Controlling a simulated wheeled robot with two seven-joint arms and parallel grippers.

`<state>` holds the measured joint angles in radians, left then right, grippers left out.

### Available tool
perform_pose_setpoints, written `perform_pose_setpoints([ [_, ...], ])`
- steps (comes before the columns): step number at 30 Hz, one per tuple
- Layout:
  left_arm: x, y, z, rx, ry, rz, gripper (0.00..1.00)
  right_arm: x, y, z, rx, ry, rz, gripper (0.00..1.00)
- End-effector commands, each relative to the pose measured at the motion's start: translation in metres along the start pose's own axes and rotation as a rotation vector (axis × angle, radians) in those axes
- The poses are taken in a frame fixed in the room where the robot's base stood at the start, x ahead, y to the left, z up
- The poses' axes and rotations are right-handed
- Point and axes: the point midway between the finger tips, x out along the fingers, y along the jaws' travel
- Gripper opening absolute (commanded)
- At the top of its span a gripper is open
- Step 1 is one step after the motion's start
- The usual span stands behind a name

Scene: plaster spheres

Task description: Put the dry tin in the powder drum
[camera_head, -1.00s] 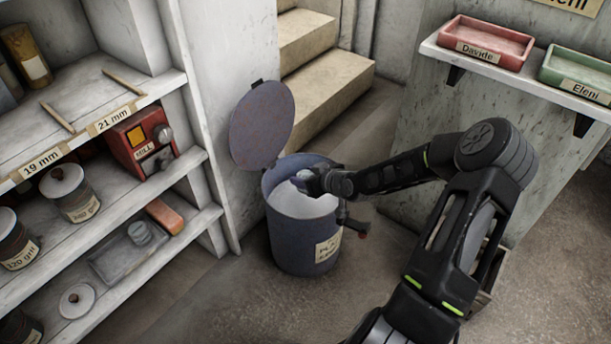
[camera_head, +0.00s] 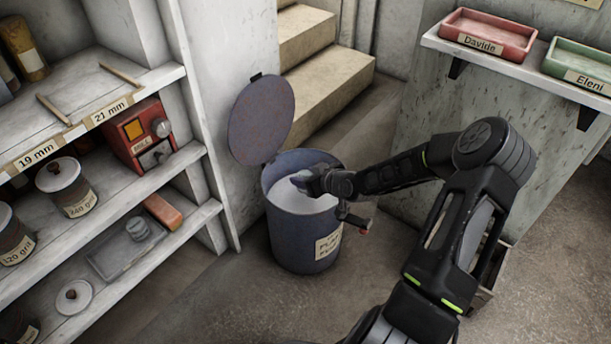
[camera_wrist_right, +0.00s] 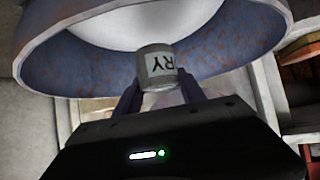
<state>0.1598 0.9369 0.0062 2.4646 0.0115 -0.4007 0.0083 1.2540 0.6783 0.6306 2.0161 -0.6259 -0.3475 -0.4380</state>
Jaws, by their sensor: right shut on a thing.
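The powder drum (camera_head: 290,240) is a blue-grey drum on the floor with its round lid (camera_head: 262,120) swung open. Pale powder (camera_head: 312,205) shows inside. My right gripper (camera_head: 304,181) is at the drum's mouth, over the powder. In the right wrist view my right gripper (camera_wrist_right: 156,84) is shut on the dry tin (camera_wrist_right: 157,64), a small grey tin whose label shows "RY" upside down. The drum's inner wall (camera_wrist_right: 60,62) and powder (camera_wrist_right: 145,22) lie beyond the tin. In the head view the tin is mostly hidden by the gripper. My left gripper is out of view.
Shelves (camera_head: 75,235) with labelled jars and a red mill (camera_head: 140,135) stand at the left. Stone steps (camera_head: 320,90) rise behind the drum. A wall shelf at right bears a red tray (camera_head: 490,30) and a green tray (camera_head: 585,65). The drum has a side handle (camera_head: 355,218).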

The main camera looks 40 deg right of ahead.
Motion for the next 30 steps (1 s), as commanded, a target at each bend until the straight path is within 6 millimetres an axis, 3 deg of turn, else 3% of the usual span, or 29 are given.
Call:
perform_pose_setpoints([
  [30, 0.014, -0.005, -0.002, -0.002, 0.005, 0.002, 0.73, 0.012, 0.0, 0.018, 0.0, 0.0, 0.0, 0.04],
])
